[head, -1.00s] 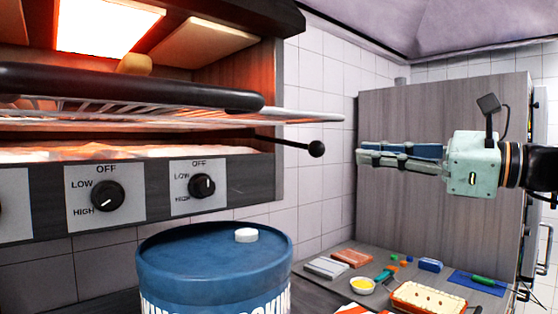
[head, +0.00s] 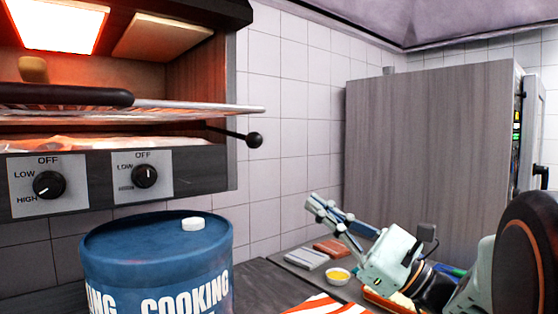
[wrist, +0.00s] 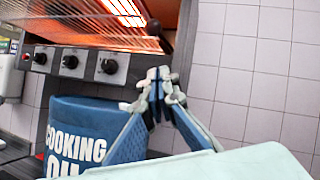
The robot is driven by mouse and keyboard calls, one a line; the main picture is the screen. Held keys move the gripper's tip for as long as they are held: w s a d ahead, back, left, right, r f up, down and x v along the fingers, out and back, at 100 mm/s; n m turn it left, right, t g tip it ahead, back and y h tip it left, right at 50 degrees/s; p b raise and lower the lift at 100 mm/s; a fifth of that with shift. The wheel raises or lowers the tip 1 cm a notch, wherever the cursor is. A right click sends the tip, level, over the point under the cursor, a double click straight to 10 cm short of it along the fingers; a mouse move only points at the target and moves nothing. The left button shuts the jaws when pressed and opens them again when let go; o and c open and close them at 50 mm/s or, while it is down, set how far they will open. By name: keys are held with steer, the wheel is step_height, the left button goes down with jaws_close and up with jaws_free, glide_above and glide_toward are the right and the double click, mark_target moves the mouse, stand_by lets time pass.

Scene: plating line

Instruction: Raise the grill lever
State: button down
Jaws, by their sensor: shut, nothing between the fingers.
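The grill (head: 88,170) is at the left in the head view, with a glowing heater above a wire rack. The grill lever (head: 254,140) is a dark rod with a round black knob, sticking out to the right at the grill's right side. It also shows near the top of the wrist view (wrist: 154,27). My gripper (head: 314,202) is shut and empty. In the head view it is to the right of and below the knob, apart from it, with the fingers pointing up and left. In the wrist view the fingertips (wrist: 159,75) lie below the knob.
A blue cooking oil drum (head: 155,265) stands below the grill, with a white cap (head: 193,224) on top. A counter (head: 262,280) at the lower right holds a small yellow bowl (head: 338,275) and other items. A tall grey cabinet (head: 430,150) stands behind my arm.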

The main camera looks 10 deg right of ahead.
steer(key=s+r+p+x, duration=0.1)
steer(key=r+p+x, duration=0.1)
steer(key=x, duration=1)
steer(key=shift+p, duration=0.65)
steer(key=shift+s+a+r, duration=0.1)
steer(key=shift+s, duration=0.05)
step_height(320, 180, up, 12)
steer(key=h+p, duration=0.1)
steer(key=p, duration=0.6)
steer(key=shift+s+m, duration=0.25)
steer(key=shift+m, duration=0.15)
steer(key=shift+f, duration=0.2)
